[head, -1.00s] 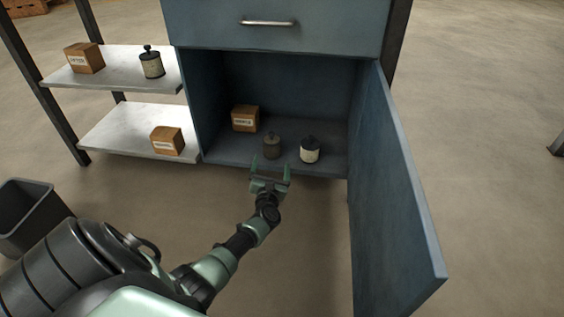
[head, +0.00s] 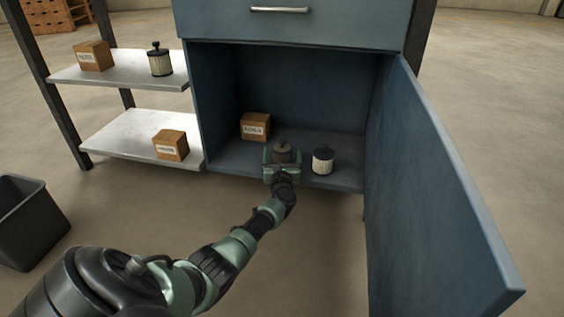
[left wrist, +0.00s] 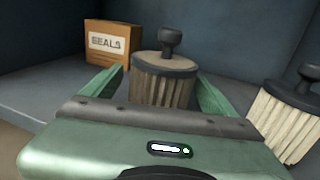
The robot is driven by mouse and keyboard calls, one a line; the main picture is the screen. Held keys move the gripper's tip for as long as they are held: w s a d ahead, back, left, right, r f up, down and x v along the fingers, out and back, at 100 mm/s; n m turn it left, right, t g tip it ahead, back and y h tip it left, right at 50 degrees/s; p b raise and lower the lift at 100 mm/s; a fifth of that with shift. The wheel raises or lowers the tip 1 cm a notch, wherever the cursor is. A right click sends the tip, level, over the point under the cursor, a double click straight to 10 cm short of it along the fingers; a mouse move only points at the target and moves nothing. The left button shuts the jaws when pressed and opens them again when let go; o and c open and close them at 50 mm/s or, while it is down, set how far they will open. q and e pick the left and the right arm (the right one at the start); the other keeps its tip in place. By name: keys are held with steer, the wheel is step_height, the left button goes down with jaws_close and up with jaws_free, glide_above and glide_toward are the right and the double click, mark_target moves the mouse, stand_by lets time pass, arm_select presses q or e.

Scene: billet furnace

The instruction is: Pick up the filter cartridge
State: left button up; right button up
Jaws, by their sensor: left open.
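A brownish, dirty-looking filter cartridge (head: 283,149) with a dark knobbed cap stands upright on the floor of the open blue cabinet. My left gripper (head: 282,157) is open, with one finger on each side of this cartridge. In the left wrist view the brownish cartridge (left wrist: 164,80) stands between the green fingers; its lower part is hidden by the gripper body. A cleaner, pale cartridge (head: 323,159) with a black cap stands just to the right; it also shows in the left wrist view (left wrist: 284,121). Another pale cartridge (head: 160,62) stands on the upper side shelf. My right gripper is not in view.
A box (head: 255,126) marked like "SEALS" (left wrist: 107,43) sits behind left in the cabinet. The open door (head: 435,190) stands out on the right; a drawer (head: 290,25) is above. More boxes sit on the side shelves. A dark bin (head: 30,225) stands at left.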

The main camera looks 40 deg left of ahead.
arm_select(q)
steer(key=shift+r, duration=0.1)
steer(key=c, duration=1.6)
steer(key=shift+o, duration=0.2)
steer(key=shift+r, duration=0.1)
